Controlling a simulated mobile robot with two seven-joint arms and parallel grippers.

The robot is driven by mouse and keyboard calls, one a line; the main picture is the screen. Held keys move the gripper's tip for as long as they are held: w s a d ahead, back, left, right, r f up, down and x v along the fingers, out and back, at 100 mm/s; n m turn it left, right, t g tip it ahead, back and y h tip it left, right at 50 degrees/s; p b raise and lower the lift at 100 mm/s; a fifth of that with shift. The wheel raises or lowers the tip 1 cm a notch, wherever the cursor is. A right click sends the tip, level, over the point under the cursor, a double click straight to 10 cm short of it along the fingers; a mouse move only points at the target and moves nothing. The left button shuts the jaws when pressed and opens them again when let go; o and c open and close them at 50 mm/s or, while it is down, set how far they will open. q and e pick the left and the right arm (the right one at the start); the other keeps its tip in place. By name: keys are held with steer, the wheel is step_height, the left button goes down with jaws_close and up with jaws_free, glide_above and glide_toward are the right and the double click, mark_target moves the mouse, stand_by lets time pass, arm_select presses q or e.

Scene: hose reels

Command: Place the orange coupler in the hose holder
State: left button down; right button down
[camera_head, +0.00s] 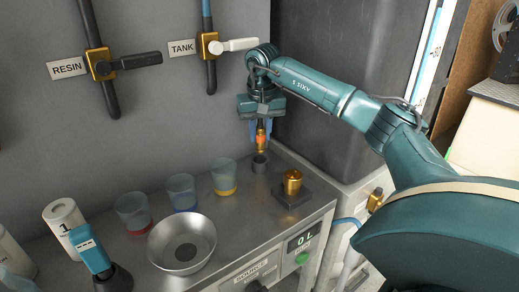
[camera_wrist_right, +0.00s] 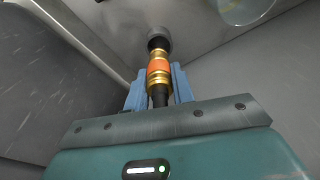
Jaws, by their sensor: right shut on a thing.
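The orange coupler (camera_head: 261,138) has an orange band between gold rings and is held pointing down. My right gripper (camera_head: 260,122) is shut on it. In the right wrist view the coupler (camera_wrist_right: 158,66) sits between the blue fingers of my right gripper (camera_wrist_right: 159,85). The hose holder (camera_head: 260,163), a small dark grey cylinder, stands on the steel counter just below the coupler. In the right wrist view the holder (camera_wrist_right: 158,34) lines up with the coupler's dark tip; I cannot tell whether they touch. My left gripper is not in view.
A gold fitting on a dark base (camera_head: 292,182) stands right of the holder. A yellow-bottomed cup (camera_head: 223,177) is to the left, with blue and red ones beyond. A metal bowl (camera_head: 182,243) sits near the counter's front. The wall with TANK valve (camera_head: 209,44) is behind.

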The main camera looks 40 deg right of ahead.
mark_target(260, 150)
steer(key=shift+f, duration=0.6)
step_height(260, 150, down, 4)
steer(key=shift+r+b, duration=0.1)
steer(key=shift+b, duration=0.4)
steer(key=shift+w+d+f, duration=0.1)
steer(key=shift+f, duration=0.25)
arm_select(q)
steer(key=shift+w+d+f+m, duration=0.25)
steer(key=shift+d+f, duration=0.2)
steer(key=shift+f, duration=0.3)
arm_select(e)
steer(key=shift+f, duration=0.1)
steer(key=c, duration=1.2)
jaws_free()
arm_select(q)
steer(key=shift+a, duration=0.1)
